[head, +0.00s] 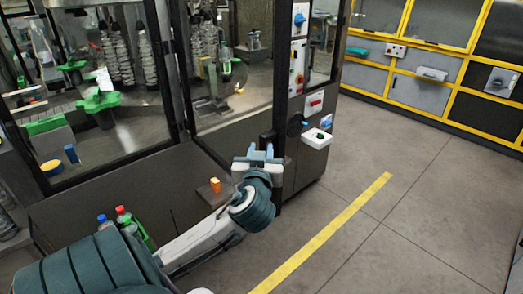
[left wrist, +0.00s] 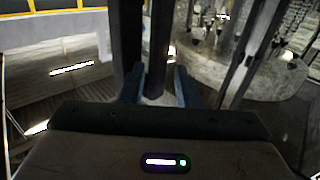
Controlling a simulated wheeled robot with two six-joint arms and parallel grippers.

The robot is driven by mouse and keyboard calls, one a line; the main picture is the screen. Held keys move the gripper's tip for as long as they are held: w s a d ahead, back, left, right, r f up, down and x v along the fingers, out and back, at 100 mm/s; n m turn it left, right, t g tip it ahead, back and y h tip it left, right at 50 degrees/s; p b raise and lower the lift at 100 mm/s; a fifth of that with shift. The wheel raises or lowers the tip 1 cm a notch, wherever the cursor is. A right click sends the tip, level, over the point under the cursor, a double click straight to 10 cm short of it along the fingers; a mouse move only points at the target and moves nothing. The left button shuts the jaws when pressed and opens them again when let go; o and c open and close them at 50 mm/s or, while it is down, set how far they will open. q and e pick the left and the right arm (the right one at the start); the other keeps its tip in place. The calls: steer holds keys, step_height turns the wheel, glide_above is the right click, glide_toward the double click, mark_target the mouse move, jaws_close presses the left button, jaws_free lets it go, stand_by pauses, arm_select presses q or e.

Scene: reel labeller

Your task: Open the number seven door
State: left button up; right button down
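A machine cabinet with dark-framed glass doors fills the left and middle of the head view. The door nearest my gripper is the glass door (head: 232,100); it looks closed, and I cannot read a number on it. A short dark upright handle (head: 267,138) stands at its right edge. My left gripper (head: 260,154) is at this handle, low on the door edge. My right gripper is not in view.
A control column (head: 298,60) with switches stands right of the door, with a small white box (head: 316,138) jutting out below. An orange piece (head: 215,185) sits by the cabinet base. Open floor with a yellow line (head: 325,230) lies to the right.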

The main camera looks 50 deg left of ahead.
arm_select(q)
steer(key=p+v, duration=0.1)
steer(key=v, duration=0.1)
steer(key=p+v, duration=0.1)
steer(key=shift+s+d+r, duration=0.25)
steer(key=shift+s, duration=0.05)
steer(key=shift+f+p+v, duration=0.2)
steer(key=shift+p+v, duration=0.75)
steer(key=shift+p, duration=0.25)
steer(key=shift+a, duration=0.1)
